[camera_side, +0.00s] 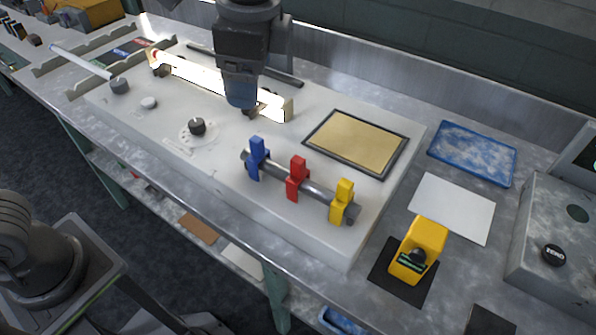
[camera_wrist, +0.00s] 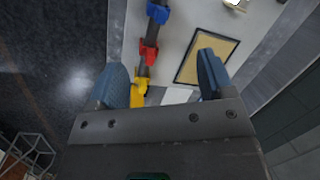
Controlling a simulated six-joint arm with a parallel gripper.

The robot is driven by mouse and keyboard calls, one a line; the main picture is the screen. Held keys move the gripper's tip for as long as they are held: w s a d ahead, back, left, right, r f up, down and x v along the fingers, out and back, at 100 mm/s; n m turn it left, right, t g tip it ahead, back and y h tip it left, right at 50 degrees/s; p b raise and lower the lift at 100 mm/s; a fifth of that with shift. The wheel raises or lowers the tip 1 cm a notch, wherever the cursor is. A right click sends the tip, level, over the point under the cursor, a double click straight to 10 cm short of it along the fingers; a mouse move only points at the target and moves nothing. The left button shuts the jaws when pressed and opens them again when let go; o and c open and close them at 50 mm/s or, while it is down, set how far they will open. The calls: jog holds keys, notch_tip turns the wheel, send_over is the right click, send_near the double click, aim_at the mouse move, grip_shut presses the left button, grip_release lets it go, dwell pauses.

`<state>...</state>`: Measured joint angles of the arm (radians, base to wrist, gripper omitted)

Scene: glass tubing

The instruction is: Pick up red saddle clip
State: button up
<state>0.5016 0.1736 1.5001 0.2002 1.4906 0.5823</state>
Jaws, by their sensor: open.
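The red saddle clip (camera_side: 297,179) sits upright on a dark metal rod (camera_side: 317,190), between a blue clip (camera_side: 257,158) and a yellow clip (camera_side: 342,201). In the wrist view the red clip (camera_wrist: 149,53) shows ahead of the fingers, between the blue clip (camera_wrist: 158,13) and the yellow clip (camera_wrist: 138,92). My gripper (camera_side: 241,100) is above the white board, up and left of the clips in the side view, and apart from them.
A tan framed pad (camera_side: 357,142) lies right of the clips on the white board (camera_side: 222,190). A lit pale bar (camera_side: 210,80) is behind the gripper. A black knob (camera_side: 197,126) stands left of the rod. A yellow device (camera_side: 419,250) and blue tray (camera_side: 472,153) are off the board.

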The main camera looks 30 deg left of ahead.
aim_at(304, 166)
jog(key=w+d+f+m+y, duration=0.1)
jog(key=d+f+m, duration=0.15)
jog(key=d, duration=0.35)
jog(key=w+d+f+m+y, duration=0.1)
jog(key=d+f+m, duration=0.15)
jog(key=d, duration=0.35)
jog(key=shift+g, duration=0.4)
jog(key=x, duration=1.3)
jog(key=shift+s+a+f, duration=0.15)
jog(key=shift+s+a, duration=0.05)
jog(key=shift+a, duration=0.35)
jog(key=shift+c, duration=0.3)
jog(key=c, duration=0.9)
